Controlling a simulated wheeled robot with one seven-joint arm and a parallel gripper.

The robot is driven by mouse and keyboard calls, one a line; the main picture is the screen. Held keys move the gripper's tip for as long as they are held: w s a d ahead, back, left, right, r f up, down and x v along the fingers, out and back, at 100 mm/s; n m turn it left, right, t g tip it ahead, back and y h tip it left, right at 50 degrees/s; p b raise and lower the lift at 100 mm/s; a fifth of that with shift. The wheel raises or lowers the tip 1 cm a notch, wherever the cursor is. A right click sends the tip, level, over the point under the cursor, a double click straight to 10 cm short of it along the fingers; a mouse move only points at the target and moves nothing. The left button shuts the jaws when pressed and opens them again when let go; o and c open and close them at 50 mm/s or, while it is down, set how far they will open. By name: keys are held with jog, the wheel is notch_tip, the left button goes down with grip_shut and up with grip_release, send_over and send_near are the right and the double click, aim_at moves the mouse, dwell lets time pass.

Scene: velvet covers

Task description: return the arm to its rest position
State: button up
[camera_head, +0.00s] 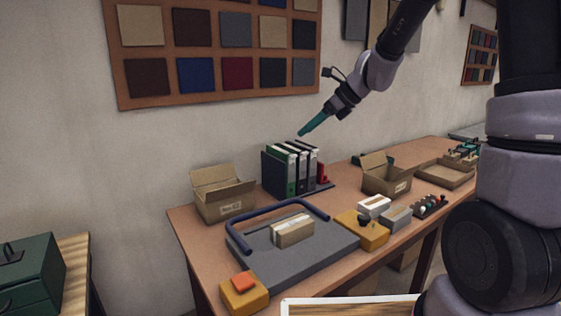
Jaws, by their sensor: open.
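My gripper (313,124) is at the end of my arm, which reaches in from the upper right. Its teal fingers point down and to the left, above the row of binders (292,168) on the table. I see no object between the fingers, and the gap between them is hard to make out from this side. The gripper appears apart from the binders and the wall.
The wooden table (190,238) holds an open carton (224,207) at the left, a grey board with a blue rail (262,262), a second open carton (385,186) and several small boxes. A swatch board (112,45) hangs on the wall. A green case (35,285) stands lower left.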

jog(key=s+d+r+n+t+h, duration=0.1)
jog(key=s+d+r+n+h, duration=0.2)
jog(key=s+d+r+n, duration=0.2)
jog(key=s+d+r+n+t+h, duration=0.2)
jog(key=s+d+r+n, duration=0.3)
jog(key=s+d+n, duration=0.6)
jog(key=s+n+h, duration=0.1)
jog(key=s+n, duration=0.2)
jog(key=s, duration=0.4)
jog(key=shift+s+d+n, duration=0.15)
jog(key=shift+s+n, duration=0.15)
jog(key=shift+s, duration=0.05)
jog(key=shift+r, duration=0.1)
